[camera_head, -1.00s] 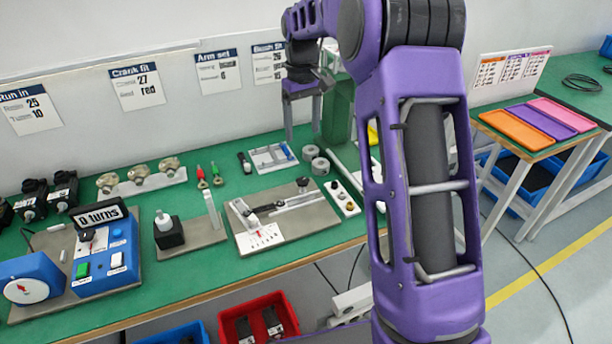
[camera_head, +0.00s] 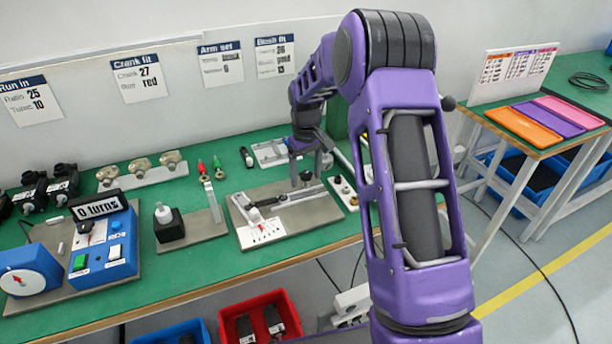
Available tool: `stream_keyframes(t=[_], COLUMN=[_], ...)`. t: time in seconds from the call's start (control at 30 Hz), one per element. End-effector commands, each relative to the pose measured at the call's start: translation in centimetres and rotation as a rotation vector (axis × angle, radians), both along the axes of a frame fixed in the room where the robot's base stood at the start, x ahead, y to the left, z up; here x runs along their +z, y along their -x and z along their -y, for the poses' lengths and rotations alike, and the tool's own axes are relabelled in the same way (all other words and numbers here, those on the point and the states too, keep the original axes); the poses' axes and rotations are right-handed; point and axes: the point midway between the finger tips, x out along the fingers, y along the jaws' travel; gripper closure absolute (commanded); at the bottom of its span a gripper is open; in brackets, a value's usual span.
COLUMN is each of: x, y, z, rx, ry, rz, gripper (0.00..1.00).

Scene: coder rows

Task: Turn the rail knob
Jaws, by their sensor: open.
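The rail fixture (camera_head: 322,213) is a grey plate on the green bench with a slanting metal rail (camera_head: 300,196) and a white marked scale card (camera_head: 262,233). The dark rail knob (camera_head: 305,177) stands at the far right end of the rail. My gripper (camera_head: 308,167) points down just above and around the knob. Its fingers are apart, one to the left and one to the right. Whether a finger touches the knob cannot be told at this size.
Close to the right is a white strip with several buttons (camera_head: 343,193). A black block with a white bottle (camera_head: 168,222) and a blue counter box (camera_head: 103,245) stand left. Red bin (camera_head: 258,318) is below the bench edge.

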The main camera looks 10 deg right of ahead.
Motion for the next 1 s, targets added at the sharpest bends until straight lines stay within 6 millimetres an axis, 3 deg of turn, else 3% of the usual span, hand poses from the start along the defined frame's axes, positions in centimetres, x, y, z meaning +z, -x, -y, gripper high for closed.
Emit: stream_keyframes(t=[0.3, 0.73, 1.0], x=[-0.29, -0.26, -0.02], y=[0.01, 0.0, 0.01], z=[0.0, 0.0, 0.03], rx=[0.0, 0.0, 0.095], ry=[0.0, 0.0, 0.0], rz=[0.0, 0.0, -0.001], gripper=[0.24, 1.0, 1.0])
